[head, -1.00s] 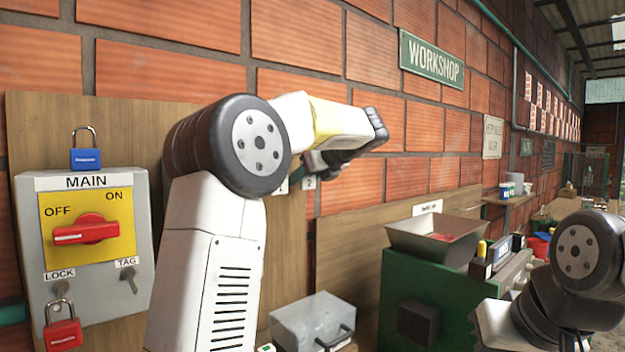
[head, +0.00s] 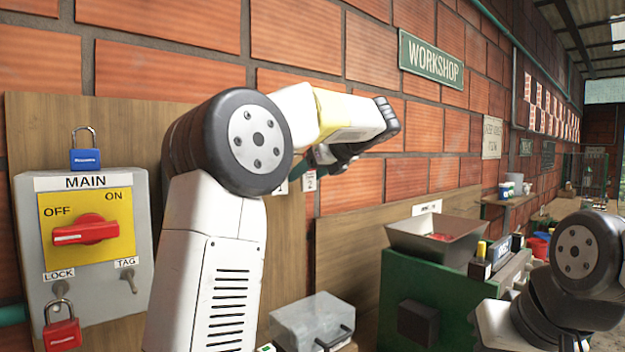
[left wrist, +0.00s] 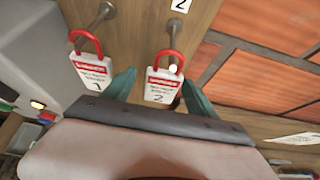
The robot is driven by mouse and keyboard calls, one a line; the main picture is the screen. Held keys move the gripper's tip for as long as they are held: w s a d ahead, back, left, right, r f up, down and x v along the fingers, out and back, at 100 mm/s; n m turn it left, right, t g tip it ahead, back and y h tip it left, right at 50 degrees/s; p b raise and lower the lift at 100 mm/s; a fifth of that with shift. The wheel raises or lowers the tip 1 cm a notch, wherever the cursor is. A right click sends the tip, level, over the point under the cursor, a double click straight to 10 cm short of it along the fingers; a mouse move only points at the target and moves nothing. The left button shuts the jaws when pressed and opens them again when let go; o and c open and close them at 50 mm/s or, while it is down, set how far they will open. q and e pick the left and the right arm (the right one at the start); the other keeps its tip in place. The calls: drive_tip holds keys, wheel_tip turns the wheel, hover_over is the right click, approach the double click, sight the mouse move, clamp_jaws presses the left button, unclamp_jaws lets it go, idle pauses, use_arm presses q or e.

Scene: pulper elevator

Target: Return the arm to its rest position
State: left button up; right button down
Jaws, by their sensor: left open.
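My left arm rises through the middle of the head view and bends right across the brick wall. My left gripper (head: 322,158) is mostly hidden behind its own wrist there. In the left wrist view its two teal fingers stand apart, so the left gripper (left wrist: 159,78) is open. Two tags with red loops hang on pegs there: tag 1 (left wrist: 92,74) to the left of the fingers and tag 2 (left wrist: 162,88) between them in the picture. I cannot tell whether the fingers touch tag 2. Part of my right arm shows at the right; its gripper is out of view.
A grey MAIN switch box (head: 138,260) with a red handle (head: 86,231) is at left. A blue padlock (head: 86,159) is above it, a red one (head: 62,334) below. A clear box (head: 312,322) and a green machine (head: 395,280) with a hopper (head: 435,240) stand right.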

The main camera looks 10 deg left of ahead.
use_arm(q)
drive_tip(key=v, duration=0.4)
drive_tip(key=shift+s, duration=0.2)
drive_tip(key=s+d+f+n+h, duration=0.1)
drive_tip(key=s+f+n+h, duration=0.5)
drive_tip(key=s+f+n, duration=0.6)
drive_tip(key=s+d+f+n+g+h, duration=0.1)
drive_tip(key=s+f+n+h, duration=0.4)
drive_tip(key=s+f+n, duration=0.7)
drive_tip(key=s+n, duration=0.1)
drive_tip(key=s, duration=0.5)
drive_tip(key=shift+s+f+h, duration=0.15)
drive_tip(key=shift+f+h, duration=0.25)
drive_tip(key=shift+a, duration=0.4)
